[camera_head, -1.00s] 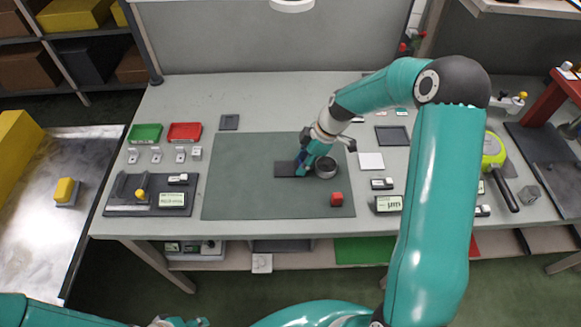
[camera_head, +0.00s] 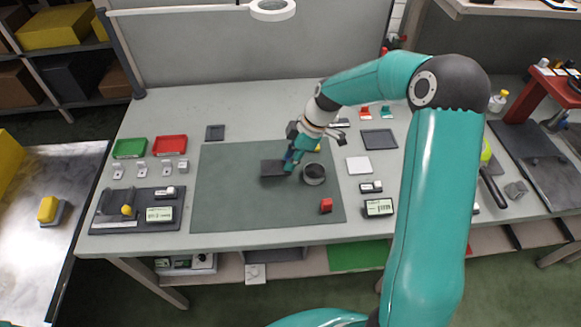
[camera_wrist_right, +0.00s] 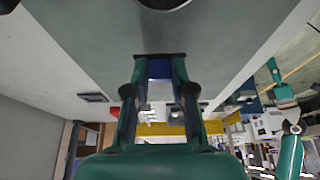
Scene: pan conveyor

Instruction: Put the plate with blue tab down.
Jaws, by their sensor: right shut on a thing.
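The plate with blue tab is a dark flat plate (camera_head: 272,168) over the green mat (camera_head: 235,210), just left of a round dark-topped metal cup (camera_head: 314,175). My right gripper (camera_head: 291,162) is shut on its blue tab, at the plate's right side. In the right wrist view the blue tab (camera_wrist_right: 160,69) sits between the two fingers of the right gripper (camera_wrist_right: 160,88). I cannot tell whether the plate touches the mat or hangs slightly above it. My left gripper is out of view.
Green (camera_head: 130,148) and red (camera_head: 170,145) trays lie at the left, a white square (camera_head: 359,165) and a dark square (camera_head: 379,139) at the right. The mat's left and front parts are clear.

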